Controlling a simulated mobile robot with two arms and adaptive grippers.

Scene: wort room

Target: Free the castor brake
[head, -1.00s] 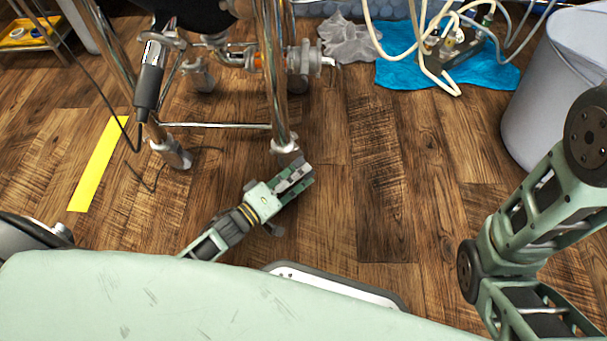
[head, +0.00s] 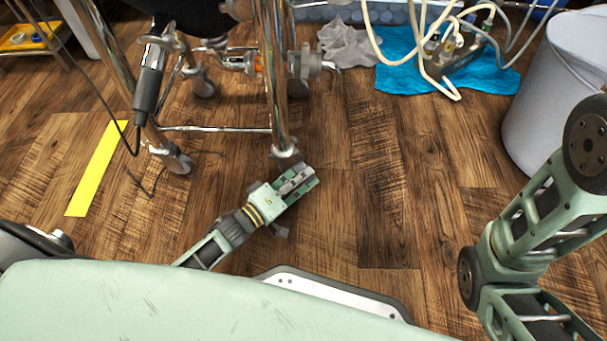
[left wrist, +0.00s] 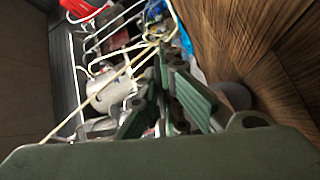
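A chrome stand on castors is at the upper left of the head view. Its near right castor (head: 286,154) sits at the foot of a shiny leg, and its near left castor (head: 176,161) is further left. The brake lever cannot be made out clearly. My left gripper (head: 306,177) is low over the floor, just in front of and right of the near right castor. Its fingers look close together, with nothing visible between them. They also show in the left wrist view (left wrist: 168,75). My right arm shows at the right, but its gripper is out of view.
A grey bin (head: 548,105) stands at the right. A blue cloth (head: 400,76) with cables and a connector block lies at the back, beside a grey rag (head: 348,45). A black cable hangs by the stand's left leg. Yellow tape (head: 97,170) marks the floor. The middle floor is clear.

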